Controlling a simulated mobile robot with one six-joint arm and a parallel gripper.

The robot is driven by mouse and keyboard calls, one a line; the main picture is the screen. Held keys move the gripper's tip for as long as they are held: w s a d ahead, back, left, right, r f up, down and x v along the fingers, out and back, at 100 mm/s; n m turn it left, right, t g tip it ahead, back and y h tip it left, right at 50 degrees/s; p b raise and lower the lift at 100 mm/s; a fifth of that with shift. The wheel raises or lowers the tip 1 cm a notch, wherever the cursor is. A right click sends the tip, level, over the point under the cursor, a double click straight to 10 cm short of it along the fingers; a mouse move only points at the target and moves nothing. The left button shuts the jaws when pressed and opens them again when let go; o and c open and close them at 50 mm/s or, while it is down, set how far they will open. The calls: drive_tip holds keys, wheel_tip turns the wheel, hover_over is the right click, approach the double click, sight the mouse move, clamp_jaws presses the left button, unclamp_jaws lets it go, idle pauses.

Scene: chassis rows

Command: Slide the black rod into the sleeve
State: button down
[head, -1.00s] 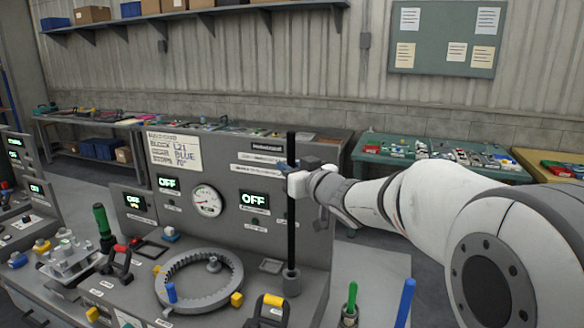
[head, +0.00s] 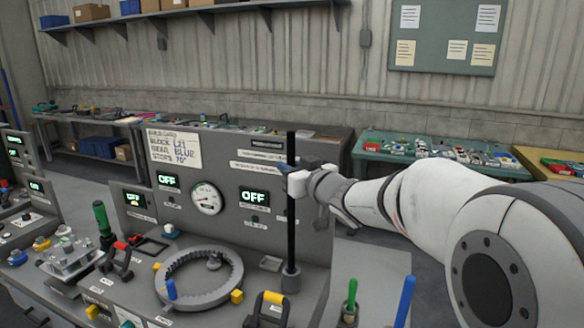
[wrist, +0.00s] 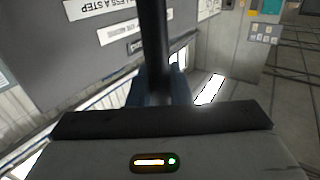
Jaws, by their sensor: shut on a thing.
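The black rod (head: 291,225) stands upright in the head view, in front of the grey panel. My gripper (head: 289,170) is shut on its upper part, a little below the top end. The wrist view shows the rod (wrist: 152,45) running up from between my dark fingers (wrist: 155,88). The sleeve (head: 291,283) is a short grey cylinder upright on the console deck. The rod's lower end meets the sleeve's mouth and lines up with it. I cannot tell how deep the rod sits inside.
A grey toothed ring (head: 200,305) with a blue peg lies left of the sleeve. A yellow-and-black handle (head: 267,305) stands in front of it. Green (head: 351,298) and blue (head: 405,300) upright handles stand to the right. The panel (head: 225,170) rises close behind the rod.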

drive_tip(key=shift+f+b, duration=0.55)
drive_tip(key=shift+f, duration=0.1)
idle(0.4)
drive_tip(key=shift+f+b, duration=2.35)
drive_tip(key=shift+f, duration=0.6)
drive_tip(key=c, duration=1.3)
unclamp_jaws()
drive_tip(key=shift+o, duration=0.2)
drive_tip(key=shift+s+f, duration=0.1)
drive_tip(key=v, duration=0.7)
drive_tip(key=shift+s, duration=0.35)
drive_tip(key=shift+d, duration=0.15)
